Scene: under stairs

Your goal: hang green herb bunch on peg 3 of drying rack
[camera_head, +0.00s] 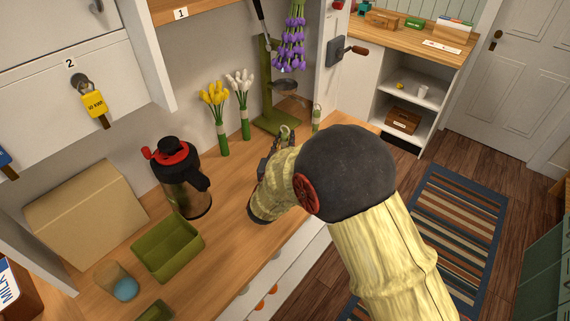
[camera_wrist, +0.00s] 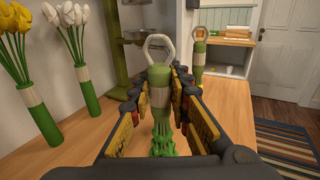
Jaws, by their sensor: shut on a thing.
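My gripper (camera_wrist: 158,90) is shut on a green herb bunch (camera_wrist: 162,122) with a pale band and a cream loop on top. The bunch is upright in the wrist view, loop up and leaves down, just over the wooden counter. In the head view my gripper (camera_head: 280,145) is mostly hidden by my wrist, and the bunch's loop (camera_head: 286,130) shows above it. A second green looped bunch (camera_wrist: 200,52) is behind to the right; it also shows in the head view (camera_head: 316,118). No numbered rack peg is clearly visible.
Yellow tulips (camera_head: 214,95) and white ones (camera_head: 240,85) stand left of a green stand (camera_head: 272,122). Purple flowers (camera_head: 291,45) hang nearby. A dark flask (camera_head: 184,185) and a green tray (camera_head: 168,268) are on the left counter (camera_head: 222,215). The counter's front edge is under my arm.

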